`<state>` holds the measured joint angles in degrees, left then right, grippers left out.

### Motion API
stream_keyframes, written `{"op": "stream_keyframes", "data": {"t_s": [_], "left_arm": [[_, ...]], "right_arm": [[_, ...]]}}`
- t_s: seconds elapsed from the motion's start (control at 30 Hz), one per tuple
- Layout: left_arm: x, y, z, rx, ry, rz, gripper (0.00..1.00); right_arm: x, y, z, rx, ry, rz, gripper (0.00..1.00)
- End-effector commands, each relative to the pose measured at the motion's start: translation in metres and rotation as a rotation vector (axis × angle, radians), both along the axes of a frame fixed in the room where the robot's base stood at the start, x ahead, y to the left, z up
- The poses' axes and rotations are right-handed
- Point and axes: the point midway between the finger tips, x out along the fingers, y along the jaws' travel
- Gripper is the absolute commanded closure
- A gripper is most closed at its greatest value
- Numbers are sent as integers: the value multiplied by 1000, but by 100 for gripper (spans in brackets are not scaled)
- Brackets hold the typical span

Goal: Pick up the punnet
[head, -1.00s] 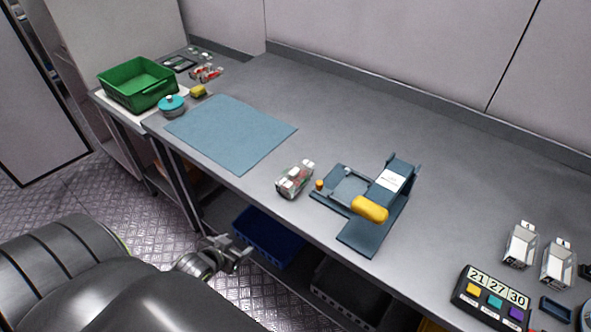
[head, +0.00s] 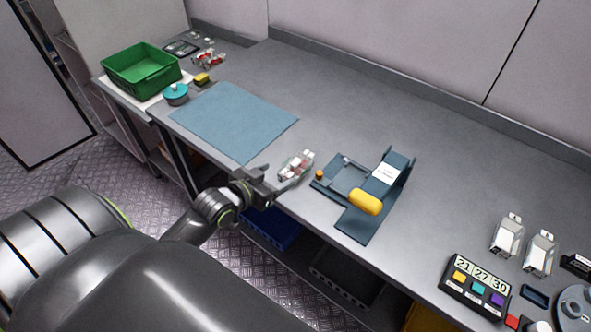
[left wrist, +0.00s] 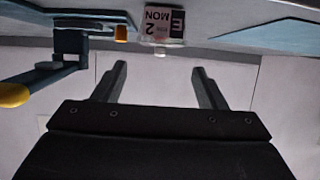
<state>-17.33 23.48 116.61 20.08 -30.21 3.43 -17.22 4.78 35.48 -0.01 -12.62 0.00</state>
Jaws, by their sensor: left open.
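The punnet (head: 297,165) is a small clear box with red and white contents. It sits on the grey worktop near its front edge, between the blue mat and the dark blue fixture. In the left wrist view the punnet (left wrist: 163,24) shows upside down beyond the fingers, with a label reading "2", "MON" and "E". My left gripper (head: 273,183) is at the worktop's front edge, just left of and in front of the punnet. Its jaws are open and empty; both fingers (left wrist: 162,82) show apart in the left wrist view. My right gripper is not in view.
A dark blue fixture (head: 357,225) with a yellow roll (head: 365,201) stands right of the punnet, with a small orange piece (head: 319,175) between. A blue mat (head: 235,120) lies left. A green crate (head: 145,82) stands far left. The worktop behind the punnet is clear.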

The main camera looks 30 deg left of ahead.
Motion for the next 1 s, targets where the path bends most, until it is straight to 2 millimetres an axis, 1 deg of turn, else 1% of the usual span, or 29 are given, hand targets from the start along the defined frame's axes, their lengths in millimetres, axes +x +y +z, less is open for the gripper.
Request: {"op": "stream_keyframes", "data": {"t_s": [0.03, 0.1, 0.23, 0.53, 0.77, 0.83, 1.0], "left_arm": [[9, -1, -2, -4, -1, 2, 35], [20, -2, -7, -3, -2, 1, 35], [36, -3, -14, -2, -1, 1, 35], [50, -4, -20, -1, -1, 0, 35], [73, -5, -32, -1, 1, 0, 35], [81, -6, -35, -2, -1, 1, 35], [90, -6, -40, -1, 0, 0, 35]], "right_arm": [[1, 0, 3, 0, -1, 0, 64], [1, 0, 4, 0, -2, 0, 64], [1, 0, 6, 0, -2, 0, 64], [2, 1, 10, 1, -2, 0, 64], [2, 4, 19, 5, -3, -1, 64], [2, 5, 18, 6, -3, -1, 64], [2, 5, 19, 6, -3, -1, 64]]}}
